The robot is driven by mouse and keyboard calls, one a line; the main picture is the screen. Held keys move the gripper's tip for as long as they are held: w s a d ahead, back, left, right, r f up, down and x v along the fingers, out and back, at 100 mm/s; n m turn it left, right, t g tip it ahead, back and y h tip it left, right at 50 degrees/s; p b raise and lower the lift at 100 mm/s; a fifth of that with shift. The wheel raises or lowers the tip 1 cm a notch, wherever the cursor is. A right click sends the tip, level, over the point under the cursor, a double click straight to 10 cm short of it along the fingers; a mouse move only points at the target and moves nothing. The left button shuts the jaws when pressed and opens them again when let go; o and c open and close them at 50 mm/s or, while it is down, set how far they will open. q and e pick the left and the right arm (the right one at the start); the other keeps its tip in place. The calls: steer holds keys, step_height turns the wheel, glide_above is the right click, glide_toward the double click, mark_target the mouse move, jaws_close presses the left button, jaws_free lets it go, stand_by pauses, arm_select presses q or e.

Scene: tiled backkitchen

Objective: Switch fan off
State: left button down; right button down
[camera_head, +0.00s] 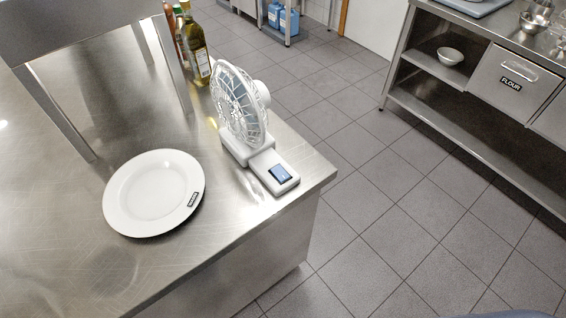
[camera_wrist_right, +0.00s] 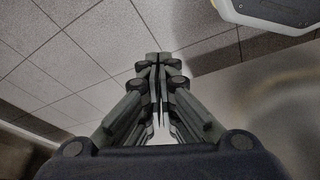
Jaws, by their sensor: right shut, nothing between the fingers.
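A white fan (camera_head: 240,107) with a wire cage stands on the steel counter near its right edge. Its white base reaches toward the counter corner and carries a blue-topped switch (camera_head: 280,173). Whether the fan is running cannot be told. My right gripper (camera_wrist_right: 157,62) is in the right wrist view, with its fingers together and nothing between them. It points at the tiled floor and a blurred pale surface, and the fan cannot be made out there. Neither gripper shows in the head view.
A white plate (camera_head: 154,192) with a small label lies on the steel counter (camera_head: 60,275), left of the fan. Glass bottles (camera_head: 196,50) stand behind the fan. A steel shelf unit with a flour bin (camera_head: 513,82) stands at the right. The tiled floor (camera_head: 390,230) between is clear.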

steer(key=w+a+r+n+t+y+b, duration=0.1)
steer(key=w+a+r+t, duration=0.15)
steer(key=w+r, duration=0.85)
steer(key=w+a+r+t+y, duration=0.2)
steer(key=w+r+t, duration=0.2)
steer(key=w+r, duration=0.7)
steer(key=a+r+n+t+y+b, duration=0.1)
steer(key=a+r+y, duration=0.2)
steer(key=r, duration=1.2)
steer(key=a+r+n+t+y, duration=0.2)
steer(key=a+r, duration=0.7)
steer(key=r, duration=0.7)
steer(key=shift+s+a+r+n+y+b, duration=0.3)
steer(key=shift+y+b, duration=0.1)
steer(key=shift+y, duration=0.4)
steer(key=shift+w, duration=0.1)
